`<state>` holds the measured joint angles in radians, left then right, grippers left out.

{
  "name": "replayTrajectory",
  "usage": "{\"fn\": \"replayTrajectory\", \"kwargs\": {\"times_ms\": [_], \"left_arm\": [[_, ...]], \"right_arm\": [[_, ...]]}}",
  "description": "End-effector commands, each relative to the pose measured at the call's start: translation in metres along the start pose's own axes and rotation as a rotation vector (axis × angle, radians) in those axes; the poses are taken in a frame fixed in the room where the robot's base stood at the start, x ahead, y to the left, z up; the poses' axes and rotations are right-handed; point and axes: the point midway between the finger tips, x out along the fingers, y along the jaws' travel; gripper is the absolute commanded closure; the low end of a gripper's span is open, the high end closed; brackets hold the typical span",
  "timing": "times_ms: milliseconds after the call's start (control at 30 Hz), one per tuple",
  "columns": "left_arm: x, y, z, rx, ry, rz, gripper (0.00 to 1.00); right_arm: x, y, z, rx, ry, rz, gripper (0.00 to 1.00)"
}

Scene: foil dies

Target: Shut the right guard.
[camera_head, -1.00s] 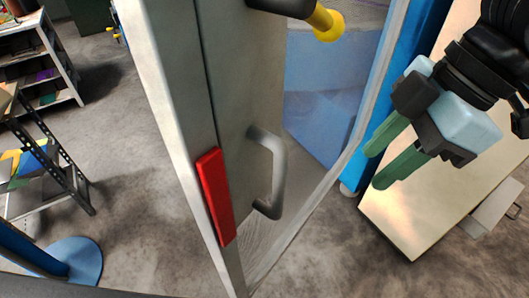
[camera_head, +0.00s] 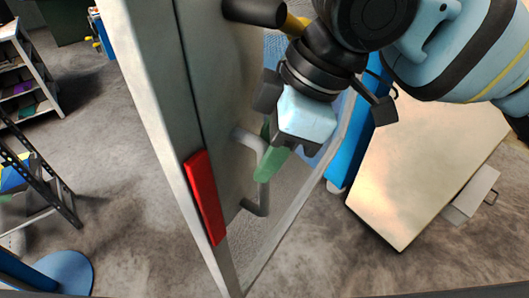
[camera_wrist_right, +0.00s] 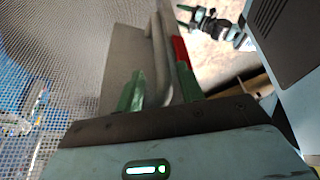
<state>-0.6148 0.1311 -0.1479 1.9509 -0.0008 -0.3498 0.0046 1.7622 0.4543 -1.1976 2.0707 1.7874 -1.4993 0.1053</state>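The guard (camera_head: 225,100) is a grey door panel with a red strip (camera_head: 205,197) and a grey bar handle (camera_head: 262,195). It stands at an angle in the head view. My right gripper (camera_head: 268,150) is at the upper part of the handle, with green fingers. In the right wrist view the handle (camera_wrist_right: 161,50) runs between the two spread fingers of this gripper (camera_wrist_right: 162,90); contact is unclear. A small, distant gripper (camera_wrist_right: 187,18), apparently my left one, shows at the top of the wrist view. The left gripper is outside the head view.
A blue post (camera_head: 350,140) stands behind the guard, beside a pale slab (camera_head: 425,185).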

Motion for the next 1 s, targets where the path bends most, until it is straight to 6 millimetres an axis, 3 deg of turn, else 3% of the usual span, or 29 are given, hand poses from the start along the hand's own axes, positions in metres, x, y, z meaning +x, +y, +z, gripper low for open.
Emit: {"fn": "replayTrajectory", "kwargs": {"times_ms": [200,467,767,1000], "left_arm": [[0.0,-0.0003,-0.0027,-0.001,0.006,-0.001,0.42],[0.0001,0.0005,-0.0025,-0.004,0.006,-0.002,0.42],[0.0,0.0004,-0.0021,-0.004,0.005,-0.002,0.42],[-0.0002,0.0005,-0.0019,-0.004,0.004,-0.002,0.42]], "right_arm": [[0.0116,0.0002,-0.0005,0.002,0.001,0.0,0.62],[0.0127,0.0003,-0.0001,0.002,0.001,-0.001,0.62],[0.0124,0.0009,0.0001,0.003,0.0,0.0,1.0],[0.0119,0.0016,0.0002,0.004,0.0,0.003,1.0]]}}
